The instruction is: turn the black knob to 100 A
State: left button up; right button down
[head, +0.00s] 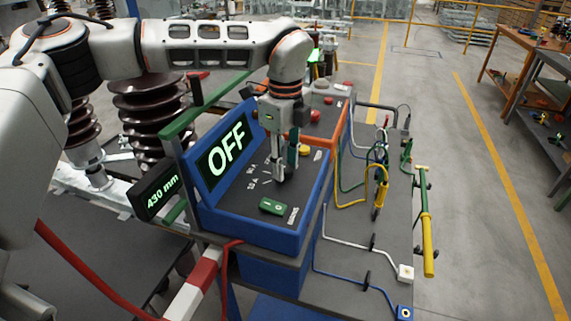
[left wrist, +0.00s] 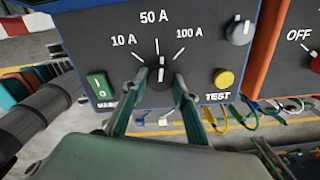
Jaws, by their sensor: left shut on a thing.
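The black knob (left wrist: 160,72) sits on the dark panel below the printed marks 10 A, 50 A and 100 A. Its white line points about straight up, toward 50 A (left wrist: 154,17); the 100 A mark (left wrist: 188,32) is up and to the right. My left gripper (left wrist: 160,84) is shut on the knob, one finger on each side. In the head view my left gripper (head: 280,170) reaches down onto the panel and mostly hides the knob. The display (head: 226,146) on the blue box reads OFF. My right gripper is not in view.
A green switch (left wrist: 100,87) is left of the knob; a yellow TEST button (left wrist: 224,78) and a grey knob (left wrist: 240,32) are on its right. An orange-edged panel adjoins. Cables and a yellow-handled rod (head: 427,245) lie on the right. A 430 mm display (head: 161,192) stands left.

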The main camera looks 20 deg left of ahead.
pick_arm(q)
jog(key=m, duration=0.6)
jog(key=shift+m, duration=0.3)
dwell(0.5)
jog(key=o, duration=1.1)
jog(key=shift+r, duration=3.8)
jog(key=shift+s, duration=0.1)
